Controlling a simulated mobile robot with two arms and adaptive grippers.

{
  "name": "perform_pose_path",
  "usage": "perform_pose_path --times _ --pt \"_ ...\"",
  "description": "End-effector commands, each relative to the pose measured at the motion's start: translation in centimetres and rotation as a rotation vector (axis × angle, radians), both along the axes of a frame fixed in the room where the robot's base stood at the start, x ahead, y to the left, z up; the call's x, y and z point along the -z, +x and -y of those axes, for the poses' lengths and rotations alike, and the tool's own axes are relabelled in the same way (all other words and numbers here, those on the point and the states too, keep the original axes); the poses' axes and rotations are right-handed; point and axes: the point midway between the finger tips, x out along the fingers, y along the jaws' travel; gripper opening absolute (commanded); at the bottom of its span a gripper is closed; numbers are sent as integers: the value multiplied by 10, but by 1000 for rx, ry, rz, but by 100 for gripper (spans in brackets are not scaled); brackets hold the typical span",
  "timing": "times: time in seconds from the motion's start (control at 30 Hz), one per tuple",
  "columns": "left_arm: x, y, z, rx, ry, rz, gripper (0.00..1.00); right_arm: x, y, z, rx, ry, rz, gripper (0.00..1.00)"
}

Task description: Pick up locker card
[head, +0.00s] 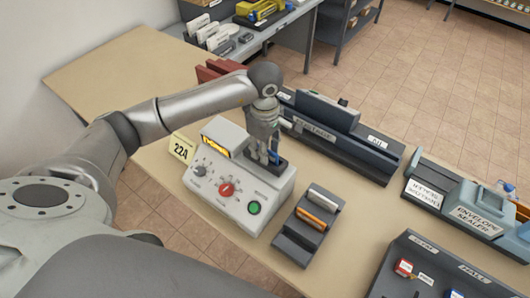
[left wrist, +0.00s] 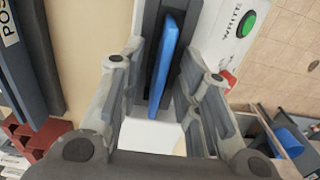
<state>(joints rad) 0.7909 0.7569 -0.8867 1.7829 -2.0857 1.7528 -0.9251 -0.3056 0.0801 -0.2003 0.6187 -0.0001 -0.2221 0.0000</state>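A blue card (head: 275,156) stands in the dark slot at the back right of a white card machine (head: 238,185). In the left wrist view the blue card (left wrist: 165,65) rises on edge from the slot. I take it to be the locker card; no marking on it can be read. My left gripper (head: 268,157) is over the slot, pointing down. In the left wrist view its open fingers (left wrist: 162,62) are on either side of the card, with gaps visible between them and the card. My right gripper is not in view.
A yellow 22A sign (head: 181,147) stands left of the machine. A dark tray (head: 309,226) with silver and orange items is to its right. A dark postage machine (head: 340,135) is close behind. An envelope sealer (head: 478,222) and a label tray (head: 440,270) are farther right.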

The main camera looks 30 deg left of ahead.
Motion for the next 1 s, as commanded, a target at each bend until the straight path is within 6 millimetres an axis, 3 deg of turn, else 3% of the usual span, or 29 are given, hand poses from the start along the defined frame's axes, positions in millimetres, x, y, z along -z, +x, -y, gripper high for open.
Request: perform_pose_path --times 0.03,0.23,0.67,0.93,1.0 --pt "0 0 0 0 0 0 23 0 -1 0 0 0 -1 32" --pt "0 0 0 0 0 0 0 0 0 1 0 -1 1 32" --pt "-3 1 0 0 0 2 0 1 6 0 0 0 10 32" --pt "-32 1 0 1 -1 6 0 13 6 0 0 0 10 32" --pt "-40 -8 5 4 -2 5 0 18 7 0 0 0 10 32"
